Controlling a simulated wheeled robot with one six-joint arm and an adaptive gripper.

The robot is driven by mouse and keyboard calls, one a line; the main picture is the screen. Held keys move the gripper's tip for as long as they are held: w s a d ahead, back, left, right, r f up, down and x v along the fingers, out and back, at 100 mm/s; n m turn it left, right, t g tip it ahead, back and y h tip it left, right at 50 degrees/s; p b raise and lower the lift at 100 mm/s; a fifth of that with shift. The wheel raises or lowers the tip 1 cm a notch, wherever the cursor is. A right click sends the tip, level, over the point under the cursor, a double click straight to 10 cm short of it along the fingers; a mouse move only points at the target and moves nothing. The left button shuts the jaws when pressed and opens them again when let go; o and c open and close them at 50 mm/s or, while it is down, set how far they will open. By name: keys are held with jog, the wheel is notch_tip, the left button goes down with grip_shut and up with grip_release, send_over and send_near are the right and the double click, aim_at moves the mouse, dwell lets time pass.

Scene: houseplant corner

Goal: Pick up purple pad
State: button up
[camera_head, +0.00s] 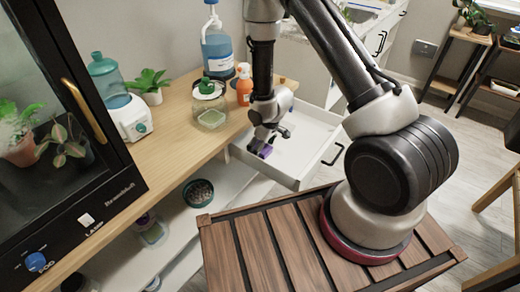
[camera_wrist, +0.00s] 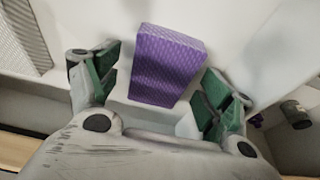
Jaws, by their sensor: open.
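The purple pad (camera_wrist: 165,65) is a purple block with a patterned surface, lying in the white drawer (camera_head: 300,170). In the head view only a small part of the purple pad (camera_head: 266,151) shows below my gripper (camera_head: 266,140). In the wrist view my gripper (camera_wrist: 160,88) is open, with one green-lined finger on each side of the pad. Gaps show between the pad and both fingers. I cannot tell how far down the fingertips reach beside it.
The open drawer has a raised front with a dark handle (camera_head: 333,154). A wooden counter holds a glass jar (camera_head: 210,108), an orange bottle (camera_head: 244,86), a large blue bottle (camera_head: 216,45) and a blender-like device (camera_head: 125,105). A small dark cylinder (camera_wrist: 296,114) shows at the right in the wrist view.

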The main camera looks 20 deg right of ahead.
jog(key=shift+f, duration=0.25)
dwell(0.4)
jog(key=c, duration=0.9)
